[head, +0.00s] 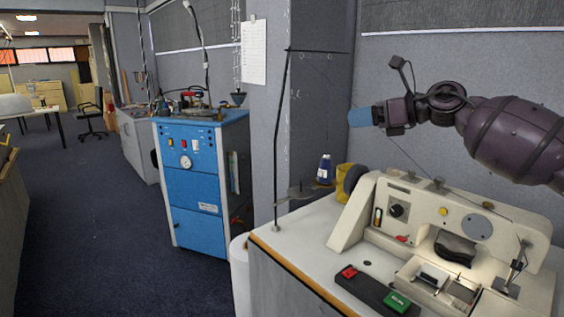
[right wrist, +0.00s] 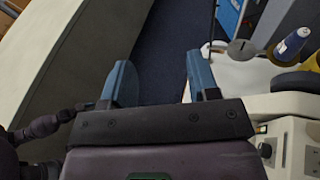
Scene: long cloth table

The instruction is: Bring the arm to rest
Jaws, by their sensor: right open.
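My right gripper (head: 362,117) is at the right of the head view, raised above the workbench machine, with its blue fingertips pointing left. The right wrist view shows the same gripper (right wrist: 158,85) with its two blue fingers spread apart. Nothing is between them, only dark floor beyond. My right arm comes in from the right edge of the head view. My left gripper does not show in the head view.
A cream machine (head: 470,225) stands on the white bench (head: 300,235) below my right arm. A thin stand (head: 280,140) rises near the bench's left corner, beside a blue thread cone (head: 325,170). A blue cabinet (head: 195,190) stands further left. The carpet (head: 100,220) is open.

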